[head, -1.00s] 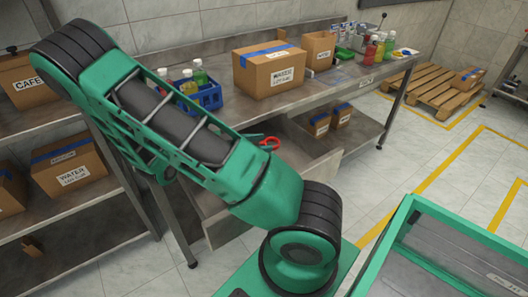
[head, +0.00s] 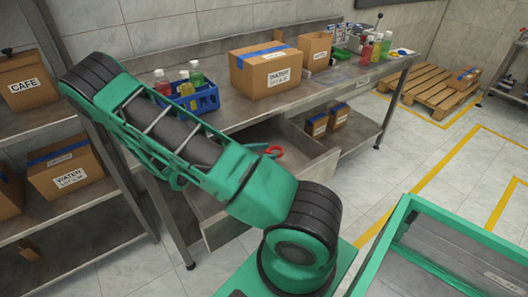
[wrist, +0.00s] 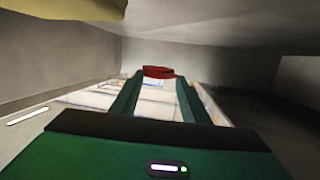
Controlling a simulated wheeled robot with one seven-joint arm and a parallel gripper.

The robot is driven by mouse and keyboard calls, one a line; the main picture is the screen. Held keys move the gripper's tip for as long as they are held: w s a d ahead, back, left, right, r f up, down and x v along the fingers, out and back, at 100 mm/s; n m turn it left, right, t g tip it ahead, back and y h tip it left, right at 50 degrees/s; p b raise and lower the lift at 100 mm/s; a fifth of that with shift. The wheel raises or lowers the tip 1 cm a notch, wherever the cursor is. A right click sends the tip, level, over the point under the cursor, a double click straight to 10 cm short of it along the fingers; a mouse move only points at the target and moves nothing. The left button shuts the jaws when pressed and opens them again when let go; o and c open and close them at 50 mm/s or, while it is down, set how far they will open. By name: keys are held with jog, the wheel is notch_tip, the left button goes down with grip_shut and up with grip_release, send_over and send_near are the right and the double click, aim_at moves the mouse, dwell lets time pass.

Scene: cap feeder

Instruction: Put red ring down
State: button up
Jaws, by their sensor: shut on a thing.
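The red ring (wrist: 158,72) is at the tips of my gripper (wrist: 158,80) in the wrist view, held between the two dark green fingers. In the head view the red ring (head: 275,151) shows just past my green arm, over the open grey drawer (head: 308,172) under the worktable. Most of my gripper is hidden behind the arm there. I cannot tell whether the ring touches the drawer's bottom. The wrist view shows grey walls on both sides and a grey surface close above.
The worktable (head: 338,82) carries a large cardboard box (head: 265,75), a smaller box (head: 315,50), a blue bottle crate (head: 207,98) and several bottles. A shelf with boxes stands at the left. A yellow thing (wrist: 65,8) hangs at the wrist view's top left.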

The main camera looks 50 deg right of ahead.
jog(key=shift+f, duration=0.6)
jog(key=o, duration=1.2)
jog(key=shift+r, duration=0.1)
